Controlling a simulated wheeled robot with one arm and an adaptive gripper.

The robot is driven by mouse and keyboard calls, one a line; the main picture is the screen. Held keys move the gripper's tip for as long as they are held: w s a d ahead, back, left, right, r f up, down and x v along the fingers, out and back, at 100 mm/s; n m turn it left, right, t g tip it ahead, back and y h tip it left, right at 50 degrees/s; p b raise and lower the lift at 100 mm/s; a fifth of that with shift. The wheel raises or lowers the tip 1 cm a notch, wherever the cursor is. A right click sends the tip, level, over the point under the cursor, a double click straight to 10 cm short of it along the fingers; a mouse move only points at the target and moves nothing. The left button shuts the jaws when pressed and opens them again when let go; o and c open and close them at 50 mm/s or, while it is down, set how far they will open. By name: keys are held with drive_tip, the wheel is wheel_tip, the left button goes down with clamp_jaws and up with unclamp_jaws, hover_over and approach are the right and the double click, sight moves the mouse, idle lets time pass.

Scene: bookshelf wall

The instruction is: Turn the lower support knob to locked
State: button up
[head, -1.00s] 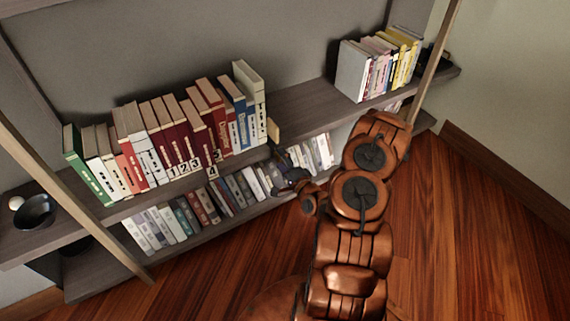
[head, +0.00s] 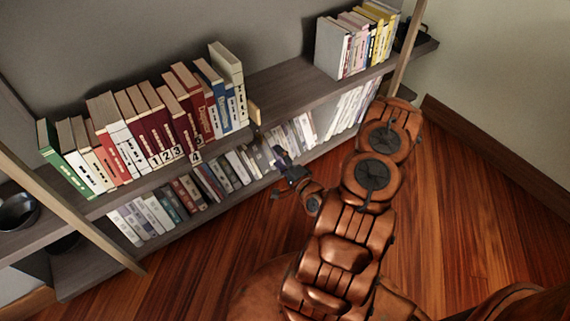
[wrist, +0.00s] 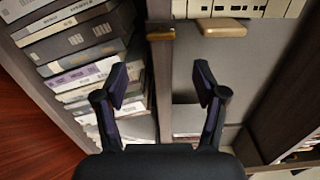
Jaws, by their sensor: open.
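A small brownish piece (wrist: 160,35) sits on the front edge of the upper shelf board in the wrist view; it may be the lower support knob, but its setting cannot be read. A pale wooden block (wrist: 222,27) stands beside the row of books; it also shows at the row's right end in the head view (head: 254,114). My gripper (wrist: 160,82) is open and empty, its two dark fingers apart, below the brownish piece in the wrist picture and not touching it. In the head view my gripper (head: 279,172) hangs in front of the lower shelf books.
Upper shelf books (head: 150,118), some numbered, stand left of the block. Lower shelf books (head: 190,190) are close to my gripper. Bare upper shelf (head: 285,92) lies between the block and another book group (head: 355,45). A slanted wooden post (head: 75,222) stands left; the floor (head: 475,190) is clear at right.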

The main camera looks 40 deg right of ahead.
drive_tip(key=shift+s+a, duration=0.15)
drive_tip(key=shift+s, duration=1.45)
drive_tip(key=shift+r, duration=0.1)
